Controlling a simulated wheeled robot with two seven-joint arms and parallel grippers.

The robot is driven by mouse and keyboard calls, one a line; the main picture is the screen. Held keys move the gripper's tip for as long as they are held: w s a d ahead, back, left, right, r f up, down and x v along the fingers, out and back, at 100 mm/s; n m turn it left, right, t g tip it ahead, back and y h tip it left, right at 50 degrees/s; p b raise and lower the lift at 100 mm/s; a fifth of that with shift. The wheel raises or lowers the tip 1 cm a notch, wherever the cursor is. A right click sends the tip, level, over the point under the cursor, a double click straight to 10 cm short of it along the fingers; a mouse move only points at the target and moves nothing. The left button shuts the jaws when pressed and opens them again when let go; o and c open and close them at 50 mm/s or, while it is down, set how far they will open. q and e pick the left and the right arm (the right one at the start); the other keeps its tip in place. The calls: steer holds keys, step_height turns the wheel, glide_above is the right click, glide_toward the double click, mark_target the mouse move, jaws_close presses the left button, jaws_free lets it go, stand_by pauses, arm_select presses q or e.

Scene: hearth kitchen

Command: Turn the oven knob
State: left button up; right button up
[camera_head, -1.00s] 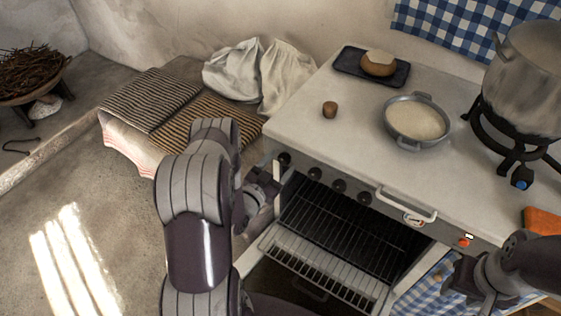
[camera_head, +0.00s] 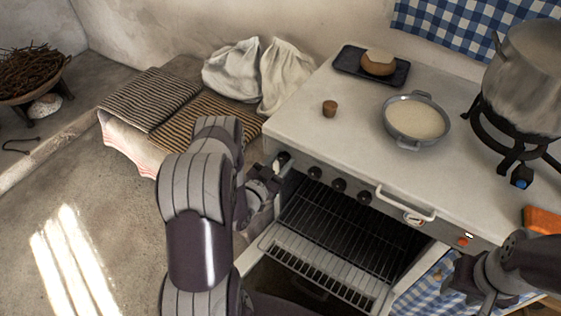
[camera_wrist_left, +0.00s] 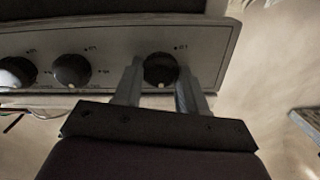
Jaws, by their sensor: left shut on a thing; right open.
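The oven (camera_head: 290,128) has a row of dark knobs on its front panel, below the white top. In the left wrist view, the end knob (camera_wrist_left: 160,69) sits between the two fingers of my left gripper (camera_wrist_left: 160,84), and its pale mark points down. My left gripper (camera_head: 275,168) is shut on this knob, at the left end of the panel in the head view. Two neighbouring knobs, one nearer (camera_wrist_left: 72,70) and one farther (camera_wrist_left: 17,73), are to its left in the wrist view. My right gripper (camera_head: 470,280) is open and empty in front of the oven's right side.
The oven door is open, with a wire rack (camera_head: 330,225) inside. A pan (camera_head: 417,118), a small brown cup (camera_head: 329,109) and a dark tray (camera_head: 350,62) with bread stand on the top. A large pot (camera_head: 525,75) is at right.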

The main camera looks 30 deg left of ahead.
arm_select(q)
steer(key=n, duration=0.6)
steer(key=shift+a+n, duration=0.1)
steer(key=shift+n, duration=0.2)
steer(key=n, duration=0.6)
steer(key=shift+a, duration=0.1)
steer(key=shift+n, duration=0.3)
steer(key=o, duration=1.1)
steer(key=shift+c, duration=0.2)
steer(key=s+a, duration=0.1)
steer(key=s, duration=1.1)
steer(key=shift+s+b, duration=0.3)
steer(key=shift+s, duration=0.05)
steer(key=shift+f, duration=0.1)
